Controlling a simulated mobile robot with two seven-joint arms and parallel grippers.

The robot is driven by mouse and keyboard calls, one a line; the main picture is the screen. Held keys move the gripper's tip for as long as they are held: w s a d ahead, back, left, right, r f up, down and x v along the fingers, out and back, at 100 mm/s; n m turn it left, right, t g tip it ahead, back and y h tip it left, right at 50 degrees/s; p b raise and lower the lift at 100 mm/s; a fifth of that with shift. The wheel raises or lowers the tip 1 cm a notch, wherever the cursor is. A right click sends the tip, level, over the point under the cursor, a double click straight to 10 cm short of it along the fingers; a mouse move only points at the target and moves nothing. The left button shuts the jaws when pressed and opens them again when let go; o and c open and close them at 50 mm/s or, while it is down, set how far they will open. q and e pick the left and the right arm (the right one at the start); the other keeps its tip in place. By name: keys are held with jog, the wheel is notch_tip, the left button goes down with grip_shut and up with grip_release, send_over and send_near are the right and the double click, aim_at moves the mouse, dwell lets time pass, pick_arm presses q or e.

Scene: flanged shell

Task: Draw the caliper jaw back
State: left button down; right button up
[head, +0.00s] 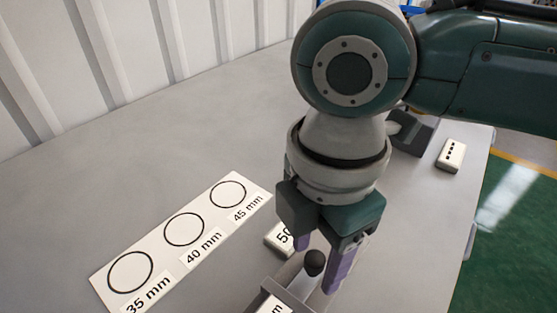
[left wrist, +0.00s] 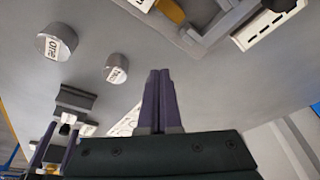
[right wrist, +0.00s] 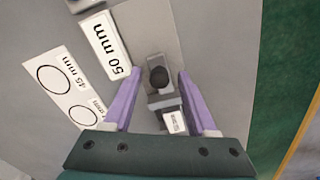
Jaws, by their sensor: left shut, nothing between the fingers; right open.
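The caliper's black knob (head: 315,262) stands on a grey slide at the bottom of the head view. In the right wrist view the knob (right wrist: 158,76) sits above a grey block with a small white label (right wrist: 175,122). My right gripper (head: 322,278) is open, pointing down, with its purple fingers on either side of the knob. In the right wrist view, gaps show between the knob and both fingers (right wrist: 159,80). My left gripper (left wrist: 158,76) is shut and empty in its wrist view. Much of the caliper is cut off or hidden.
A white card (head: 163,250) with circles marked 35, 40 and 45 mm lies left of the gripper. A 50 mm label (right wrist: 105,45) is beside the caliper. Two labelled cylinders (left wrist: 57,40) (left wrist: 117,68) show in the left wrist view. A dotted white block (head: 452,155) lies near the table's right edge.

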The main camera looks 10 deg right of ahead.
jog(key=shift+f, duration=0.4)
grip_shut()
dwell(1.2)
